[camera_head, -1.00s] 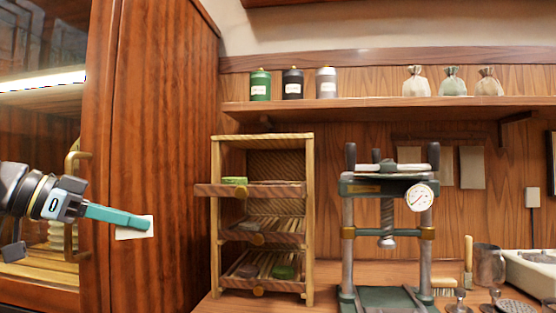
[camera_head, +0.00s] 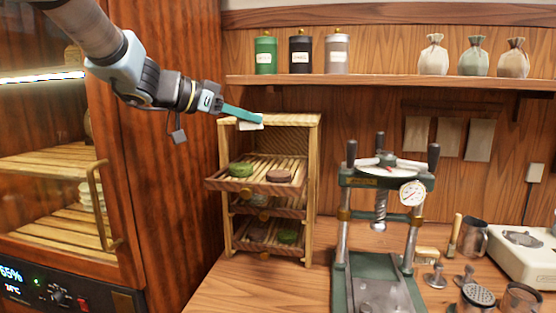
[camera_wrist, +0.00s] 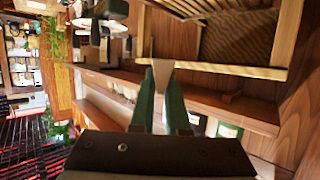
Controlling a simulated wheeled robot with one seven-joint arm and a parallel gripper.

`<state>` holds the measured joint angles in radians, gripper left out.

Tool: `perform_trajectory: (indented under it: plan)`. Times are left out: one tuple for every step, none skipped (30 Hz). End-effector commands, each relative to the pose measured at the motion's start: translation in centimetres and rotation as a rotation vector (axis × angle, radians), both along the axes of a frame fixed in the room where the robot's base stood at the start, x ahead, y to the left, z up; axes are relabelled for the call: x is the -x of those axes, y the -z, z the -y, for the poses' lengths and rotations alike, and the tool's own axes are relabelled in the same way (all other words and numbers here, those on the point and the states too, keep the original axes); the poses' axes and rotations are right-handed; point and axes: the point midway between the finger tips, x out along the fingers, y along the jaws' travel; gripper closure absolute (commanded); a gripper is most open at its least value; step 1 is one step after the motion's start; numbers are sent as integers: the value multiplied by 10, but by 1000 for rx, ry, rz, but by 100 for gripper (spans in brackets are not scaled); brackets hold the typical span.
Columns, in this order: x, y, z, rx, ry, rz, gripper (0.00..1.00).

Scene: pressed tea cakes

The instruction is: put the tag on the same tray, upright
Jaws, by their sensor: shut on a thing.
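My gripper (camera_head: 243,116) is shut on a small white tag (camera_head: 251,125). In the head view it shows in front of the upper left part of the wooden rack (camera_head: 313,160), above the top tray. The tag is also seen between the green fingertips (camera_wrist: 164,92) in the wrist view, as a pale piece (camera_wrist: 162,71). The top slatted tray (camera_head: 213,184) sticks out of the rack and bears a green tea cake (camera_head: 240,169) and a brown one (camera_head: 279,176). The tag is apart from the tray.
A press (camera_head: 380,215) stands to the right. A glass-fronted cabinet (camera_head: 150,200) stands to the left. A shelf (camera_head: 400,82) with tins and pouches runs above.

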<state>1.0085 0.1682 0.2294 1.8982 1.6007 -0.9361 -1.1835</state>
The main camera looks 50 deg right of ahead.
Motion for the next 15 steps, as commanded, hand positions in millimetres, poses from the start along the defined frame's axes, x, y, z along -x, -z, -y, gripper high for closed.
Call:
perform_trajectory:
  plan:
    - [-1, 6, 0, -5, -5, -4, 100]
    - [-1, 11, 1, -6, -6, -4, 100]
    - [-1, 19, 1, -6, -8, -6, 100]
    - [-1, 26, 0, -7, -7, -5, 100]
    - [-2, 32, 0, -7, -8, -6, 100]
    - [-1, 38, 0, -6, -7, -5, 100]
    - [-1, 43, 0, -6, -7, -5, 100]
    - [-1, 48, 0, -5, -8, -6, 100]
    - [-1, 53, 0, -5, -7, -3, 100]
    - [-1, 55, 0, -4, -7, -3, 100]
    - [-1, 57, 0, -3, -6, -3, 100]
    - [-1, 60, 0, -3, -6, -3, 100]
    - [-1, 63, 0, -4, -7, -3, 100]
    - [-1, 67, 0, -5, -6, -3, 100]
    - [-1, 73, 0, -5, -7, -4, 100]
